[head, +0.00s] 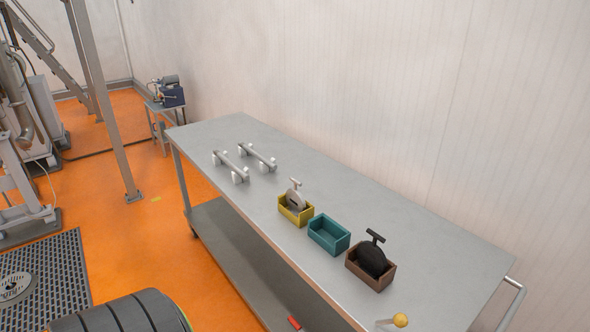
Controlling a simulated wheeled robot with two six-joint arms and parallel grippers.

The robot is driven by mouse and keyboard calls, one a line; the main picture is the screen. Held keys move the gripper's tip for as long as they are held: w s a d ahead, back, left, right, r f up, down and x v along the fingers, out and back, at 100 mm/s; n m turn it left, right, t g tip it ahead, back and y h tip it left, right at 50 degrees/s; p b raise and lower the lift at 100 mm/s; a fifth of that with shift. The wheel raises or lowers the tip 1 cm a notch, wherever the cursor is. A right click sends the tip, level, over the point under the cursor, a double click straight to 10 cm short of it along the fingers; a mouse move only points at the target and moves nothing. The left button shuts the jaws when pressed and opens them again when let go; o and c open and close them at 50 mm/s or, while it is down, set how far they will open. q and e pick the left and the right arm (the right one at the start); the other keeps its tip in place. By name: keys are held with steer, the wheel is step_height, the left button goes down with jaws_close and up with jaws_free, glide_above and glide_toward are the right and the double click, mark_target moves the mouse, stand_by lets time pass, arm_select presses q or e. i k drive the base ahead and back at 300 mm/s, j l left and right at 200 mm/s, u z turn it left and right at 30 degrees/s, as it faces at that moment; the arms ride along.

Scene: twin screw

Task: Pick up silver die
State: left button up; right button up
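The silver die (296,193) is a round, flat metal piece with a T-shaped handle on top. It stands upright in a small yellow box (296,214) near the middle of the metal table (345,185). The box walls hide its lower part. Neither of my grippers is in view.
To the right of the yellow box are an empty teal box (329,234) and a brown box (371,276) holding a black die (372,258). Two silver bars on white supports (231,166) (257,157) sit further left. A yellow ball knob (400,320) shows at the front edge.

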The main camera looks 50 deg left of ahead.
mark_target(295, 200)
steer(key=u, duration=1.45)
steer(key=k+l+z, duration=0.1)
steer(key=z, duration=0.25)
steer(key=k+l+z, duration=0.1)
steer(key=z, duration=0.25)
steer(key=l+z, duration=0.15)
steer(key=z, duration=0.2)
steer(key=u, duration=1.25)
steer(key=i+j+z, duration=0.1)
steer(key=i+j, duration=0.85)
steer(key=i, duration=0.15)
